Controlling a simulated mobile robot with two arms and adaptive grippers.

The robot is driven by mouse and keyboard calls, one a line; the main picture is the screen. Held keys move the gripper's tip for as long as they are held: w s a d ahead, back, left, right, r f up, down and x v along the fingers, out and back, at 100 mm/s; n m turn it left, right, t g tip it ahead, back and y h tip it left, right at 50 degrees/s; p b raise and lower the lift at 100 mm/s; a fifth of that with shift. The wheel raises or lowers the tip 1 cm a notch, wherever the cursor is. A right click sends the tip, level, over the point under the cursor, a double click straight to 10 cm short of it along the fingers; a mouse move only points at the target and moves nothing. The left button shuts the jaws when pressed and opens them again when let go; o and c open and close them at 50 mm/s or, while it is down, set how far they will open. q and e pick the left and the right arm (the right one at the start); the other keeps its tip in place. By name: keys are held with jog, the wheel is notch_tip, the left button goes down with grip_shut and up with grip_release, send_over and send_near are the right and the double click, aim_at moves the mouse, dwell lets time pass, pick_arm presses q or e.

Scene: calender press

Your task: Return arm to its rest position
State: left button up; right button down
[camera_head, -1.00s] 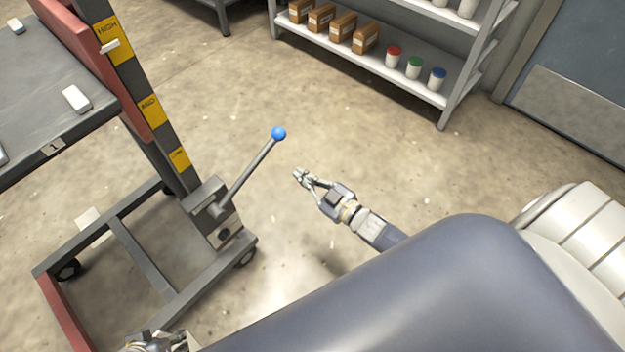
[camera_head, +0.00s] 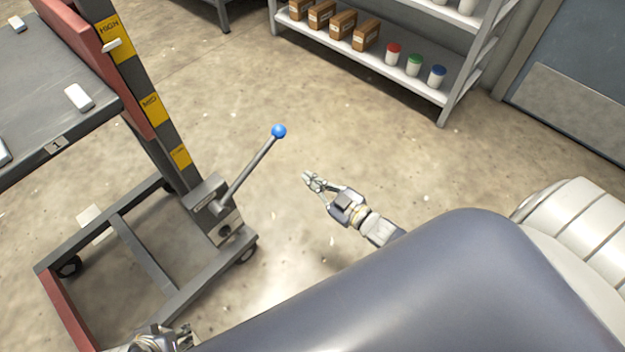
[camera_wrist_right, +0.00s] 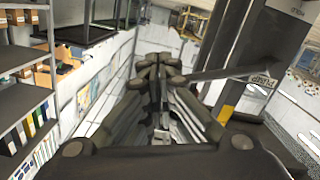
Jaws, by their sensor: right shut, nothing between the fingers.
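My right gripper (camera_head: 309,180) is at the middle of the head view, to the right of the lift table's lever and apart from it. It is shut and empty. In the right wrist view its fingers (camera_wrist_right: 160,68) meet at the centre with nothing between them. The lever (camera_head: 252,165) has a blue ball knob (camera_head: 279,131) and leans up to the right from its grey base box. Part of my left gripper (camera_head: 160,338) shows at the bottom left edge of the head view; its fingertips cannot be made out.
The lift table (camera_head: 60,140), with HIGH and MID labels on its post (camera_head: 150,105), stands at left on a wheeled frame. A shelf (camera_head: 400,75) with boxes and several jars is at the back. Bare floor (camera_head: 370,130) lies between the shelf and my arm.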

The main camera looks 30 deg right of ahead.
dwell(0.4)
jog(key=s+a+m+g+h, duration=0.25)
jog(key=s+g, duration=0.35)
jog(key=s, duration=0.4)
jog(key=s+a+m+g+h, duration=0.1)
jog(key=s+m+g+h, duration=0.2)
jog(key=s+g, duration=0.6)
pick_arm(q)
jog(key=s+f+g+p, duration=0.1)
jog(key=s+f+p, duration=0.5)
jog(key=f+p, duration=0.65)
pick_arm(e)
jog(key=s+f, duration=0.8)
jog(key=f, duration=0.4)
pick_arm(q)
jog(key=s+a+f+p, duration=0.1)
jog(key=s+p, duration=0.3)
jog(key=s, duration=0.3)
jog(key=s+a+f+g+p, duration=0.1)
jog(key=s+a+f+p, duration=0.1)
jog(key=s+p, duration=0.2)
jog(key=s, duration=0.3)
jog(key=shift+f, duration=0.15)
pick_arm(e)
jog(key=s+d+f, duration=0.1)
jog(key=s, duration=0.6)
jog(key=s+d+f, duration=0.2)
jog(key=s, duration=0.5)
jog(key=shift+n, duration=0.35)
